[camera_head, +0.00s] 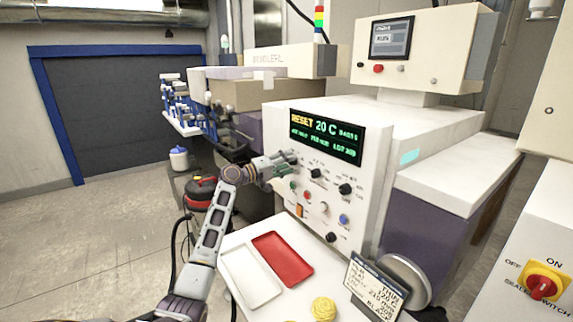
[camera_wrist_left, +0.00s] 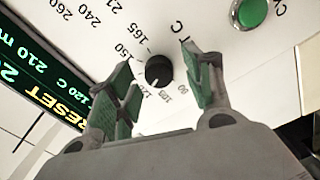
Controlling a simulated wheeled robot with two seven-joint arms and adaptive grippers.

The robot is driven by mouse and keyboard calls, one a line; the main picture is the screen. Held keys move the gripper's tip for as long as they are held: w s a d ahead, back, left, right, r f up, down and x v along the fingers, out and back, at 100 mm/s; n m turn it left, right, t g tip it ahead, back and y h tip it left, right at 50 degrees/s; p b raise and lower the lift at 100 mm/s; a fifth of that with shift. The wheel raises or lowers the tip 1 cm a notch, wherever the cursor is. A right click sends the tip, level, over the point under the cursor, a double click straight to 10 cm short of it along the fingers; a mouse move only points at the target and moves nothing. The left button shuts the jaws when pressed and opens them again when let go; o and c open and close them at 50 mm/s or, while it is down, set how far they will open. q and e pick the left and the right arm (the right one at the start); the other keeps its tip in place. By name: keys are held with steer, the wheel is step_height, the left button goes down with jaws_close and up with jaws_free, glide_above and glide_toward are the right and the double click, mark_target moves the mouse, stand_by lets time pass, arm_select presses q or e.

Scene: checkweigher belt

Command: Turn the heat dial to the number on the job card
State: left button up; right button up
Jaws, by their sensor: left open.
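The heat dial (camera_wrist_left: 158,70) is a small black knob on the white panel, ringed by printed numbers including 105, 150 and 165. My left gripper (camera_head: 284,166) is open at the panel; in the wrist view its green-padded fingers (camera_wrist_left: 160,75) stand on both sides of the dial. I cannot tell whether they touch it. In the head view the gripper appears to hide the dial. The display (camera_head: 326,136) reads RESET and 20 C; in the wrist view its small line shows 120 C. The job card (camera_head: 375,289) seems to read THIN, 150 C, BLACK. My right gripper is out of view.
Other black knobs (camera_head: 345,188) and coloured buttons sit close by on the panel, including a green button (camera_wrist_left: 250,12). Below are a white tray (camera_head: 250,278), a red tray (camera_head: 283,260) and a yellow object (camera_head: 323,308). A red-yellow switch (camera_head: 543,281) is at right.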

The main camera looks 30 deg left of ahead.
arm_select(q)
steer(key=shift+s, duration=0.15)
steer(key=v, duration=1.1)
steer(key=shift+s+a, duration=0.2)
steer(key=shift+s, duration=0.1)
steer(key=shift+f, duration=0.1)
stand_by(0.8)
